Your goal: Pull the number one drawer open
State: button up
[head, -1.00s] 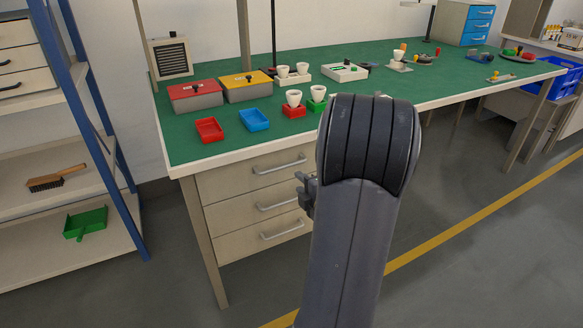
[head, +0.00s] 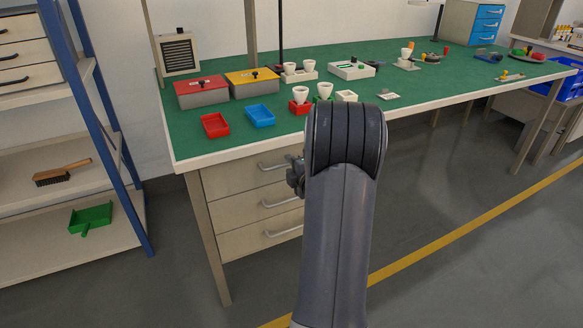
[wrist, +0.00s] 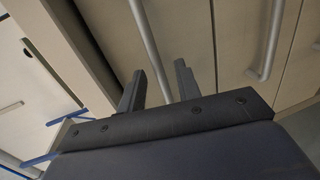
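Three beige drawers with metal bar handles are stacked under the green workbench. No number is readable on them. The top drawer (head: 237,178) looks closed, its handle (head: 275,165) partly hidden by my arm. My gripper (head: 295,176) shows only as a small dark part left of my arm in the head view. In the wrist view, my gripper (wrist: 159,68) is open, with two dark fingers apart. A bar handle (wrist: 147,36) runs into the gap between them in the picture; it appears to be the top one. I cannot tell whether they touch.
The workbench top (head: 215,150) overhangs the drawers. It carries red and blue trays, lidded boxes and white cups. A bench leg (head: 208,240) stands left of the drawers, and a blue-posted shelf (head: 105,120) is further left. The floor in front is open.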

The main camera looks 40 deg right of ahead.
jog(key=shift+c, duration=0.3)
grip_shut()
jog(key=shift+s, duration=0.15)
